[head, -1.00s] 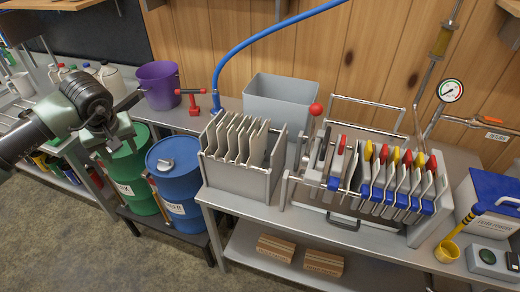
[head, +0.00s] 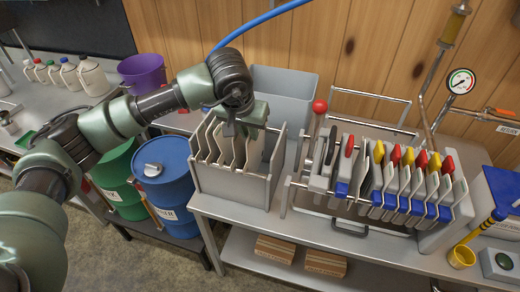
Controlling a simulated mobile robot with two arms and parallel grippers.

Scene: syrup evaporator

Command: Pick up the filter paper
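Several off-white filter papers (head: 211,143) stand upright in a row in a grey metal rack (head: 232,186) on the bench. My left gripper (head: 230,128) is over the rack at the upper edges of the papers, pointing down. It covers the tops of the papers at the right of the row. Its fingers are small and dark here, so I cannot tell whether they are apart or closed on a paper. My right gripper is out of view.
The filter press (head: 380,190), with several plates and coloured handles, stands right of the rack. A grey bin (head: 290,93) is behind the rack. A blue drum (head: 165,185) and a green drum (head: 116,178) stand left. A blue hose (head: 262,22) arches above.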

